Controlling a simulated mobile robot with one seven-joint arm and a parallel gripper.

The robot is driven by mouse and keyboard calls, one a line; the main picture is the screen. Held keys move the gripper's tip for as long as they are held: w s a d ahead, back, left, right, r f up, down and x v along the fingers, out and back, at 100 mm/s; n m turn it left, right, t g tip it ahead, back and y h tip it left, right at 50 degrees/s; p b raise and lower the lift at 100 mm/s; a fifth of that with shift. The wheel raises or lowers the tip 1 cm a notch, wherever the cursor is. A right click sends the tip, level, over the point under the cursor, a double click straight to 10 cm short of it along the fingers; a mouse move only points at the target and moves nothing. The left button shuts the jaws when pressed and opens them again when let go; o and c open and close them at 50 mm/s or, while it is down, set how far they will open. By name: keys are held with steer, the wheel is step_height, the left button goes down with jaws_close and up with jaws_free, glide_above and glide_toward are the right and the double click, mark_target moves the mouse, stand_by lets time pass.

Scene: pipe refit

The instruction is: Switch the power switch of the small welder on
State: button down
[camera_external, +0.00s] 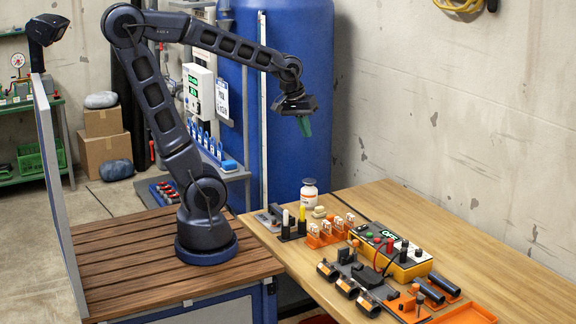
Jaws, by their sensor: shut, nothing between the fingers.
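The small welder (392,253) is a yellow and dark box on the wooden workbench, at the right of the view. Its top carries a small display (388,234) with green characters that seem to read OFF, coloured buttons and dark knobs. Which of these is the power switch is too small to tell. Red and black leads run from its front. My gripper (304,126) points down, high above the back left part of the bench, well apart from the welder. Its fingers look green, shut and empty.
Orange clamps and dark pipe holders (347,284) stand close in front of the welder. A white jar (309,194) and upright markers (293,222) stand at the bench's back left. An orange tray (464,315) lies at the front. The bench behind and right of the welder is clear.

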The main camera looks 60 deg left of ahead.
steer(key=w+d+f+n+g, duration=0.1)
steer(key=w+d+f+n, duration=0.4)
steer(key=w+f+n, duration=0.4)
steer(key=n+g, duration=0.1)
steer(key=n, duration=0.2)
glide_above(365, 225)
steer(key=s, duration=0.3)
step_height(365, 225, down, 8)
steer(key=shift+w+d+y, duration=0.1)
steer(key=shift+w+y, duration=0.15)
steer(key=shift+y, duration=0.05)
steer(key=shift+f, duration=0.1)
steer(key=f, duration=0.4)
steer(key=w+f, duration=0.1)
steer(key=f, duration=0.4)
steer(key=w+f, duration=0.1)
steer(key=f, duration=0.3)
steer(key=shift+f, duration=0.3)
